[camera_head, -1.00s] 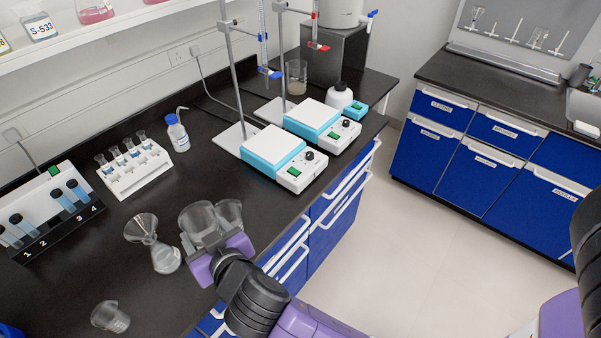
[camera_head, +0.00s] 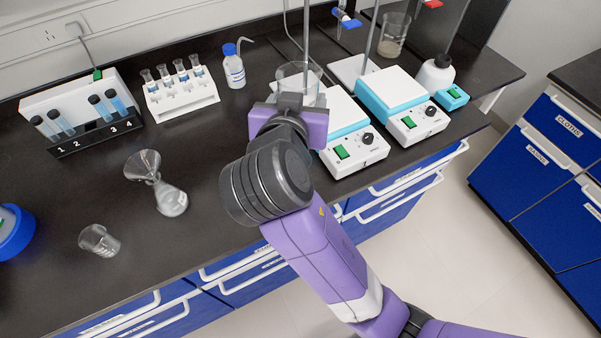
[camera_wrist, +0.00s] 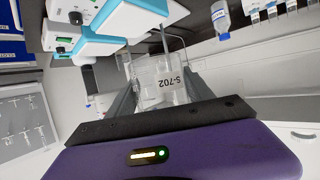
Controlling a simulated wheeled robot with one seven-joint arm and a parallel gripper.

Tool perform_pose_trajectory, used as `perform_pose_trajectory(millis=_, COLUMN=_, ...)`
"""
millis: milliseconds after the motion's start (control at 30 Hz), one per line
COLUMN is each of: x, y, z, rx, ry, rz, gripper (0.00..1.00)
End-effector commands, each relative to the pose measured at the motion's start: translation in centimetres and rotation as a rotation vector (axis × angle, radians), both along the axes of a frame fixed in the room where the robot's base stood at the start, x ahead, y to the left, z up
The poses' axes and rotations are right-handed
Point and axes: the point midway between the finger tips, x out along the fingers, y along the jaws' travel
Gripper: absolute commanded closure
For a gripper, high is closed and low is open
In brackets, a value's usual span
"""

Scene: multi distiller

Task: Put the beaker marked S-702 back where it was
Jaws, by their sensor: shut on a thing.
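A clear glass beaker marked S-702 (camera_wrist: 160,80) is between my gripper's fingers in the wrist view, its label upside down in the picture. It also shows in the head view (camera_head: 298,76), beyond my purple wrist. My gripper (camera_head: 297,92) is shut on it, in front of and to the left of the left hotplate (camera_head: 346,115). The beaker overlaps the hotplate's left side in the head view; I cannot tell whether it touches anything. My wrist hides the beaker's lower part and part of the hotplate's base.
A second hotplate (camera_head: 392,88) stands to the right. A funnel in a flask (camera_head: 170,198), a small empty beaker (camera_head: 100,240), a white vial rack (camera_head: 182,97) and a blue-capped bottle (camera_head: 234,72) stand left. The shelf is out of view. Black bench between them is clear.

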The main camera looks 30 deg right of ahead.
Motion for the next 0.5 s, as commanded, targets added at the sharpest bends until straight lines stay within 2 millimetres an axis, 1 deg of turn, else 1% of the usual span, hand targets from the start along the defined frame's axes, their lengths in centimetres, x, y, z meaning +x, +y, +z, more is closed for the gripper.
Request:
perform_pose_trajectory(millis=67, x=-0.1, y=0.0, z=-0.6, rx=0.002, ry=0.004, rz=-0.009, gripper=1.00)
perform_pose_trajectory(millis=133, x=-0.2, y=0.0, z=-1.8, rx=0.002, ry=0.006, rz=-0.010, gripper=1.00)
perform_pose_trajectory(millis=500, x=-0.2, y=0.0, z=-10.8, rx=0.000, ry=0.008, rz=-0.009, gripper=1.00)
